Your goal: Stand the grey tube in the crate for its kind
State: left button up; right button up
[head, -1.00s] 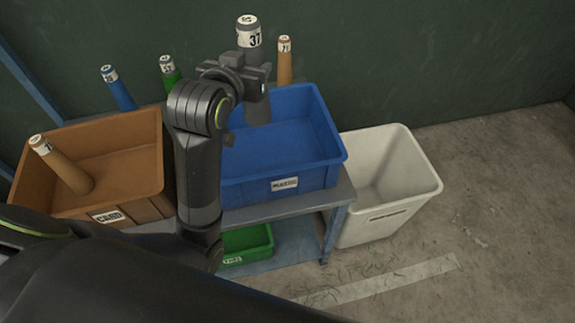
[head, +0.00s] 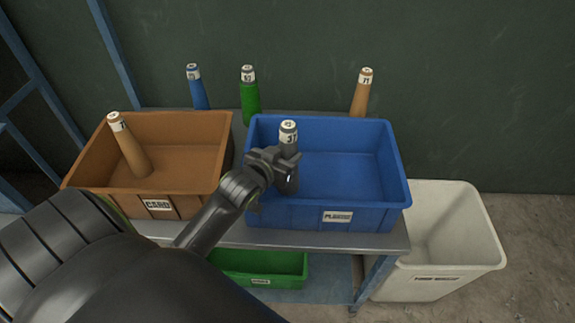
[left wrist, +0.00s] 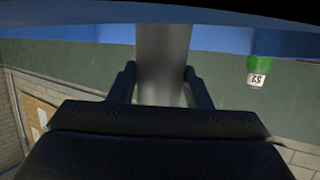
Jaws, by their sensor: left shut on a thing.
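The grey tube (head: 288,138) has a white label band with a number near its top. It stands roughly upright at the left part of the blue crate (head: 385,208), whose label seems to read PLASTIC. My left gripper (head: 283,170) is shut on the tube below the label. The tube's lower end is hidden, so I cannot tell whether it touches the crate floor. In the left wrist view the tube (left wrist: 163,55) runs between the two fingers (left wrist: 162,88), with the blue crate's edge (left wrist: 75,28) across the top. My right gripper is out of view.
A brown crate (head: 190,205) labelled CARD holds a leaning brown tube (head: 130,148). Blue (head: 198,92), green (head: 249,98) and brown (head: 361,95) tubes stand behind the crates. A green crate (head: 265,265) sits on the lower shelf. A white bin (head: 445,270) stands at the right.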

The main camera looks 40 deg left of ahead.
pick_arm(q)
notch_tip(320, 180, down, 3)
jog(key=shift+r, duration=0.15)
jog(key=shift+f, duration=0.25)
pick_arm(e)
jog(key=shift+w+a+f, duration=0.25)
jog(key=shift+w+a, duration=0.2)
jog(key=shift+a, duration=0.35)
pick_arm(q)
jog(key=shift+f, duration=0.1)
jog(key=o, duration=1)
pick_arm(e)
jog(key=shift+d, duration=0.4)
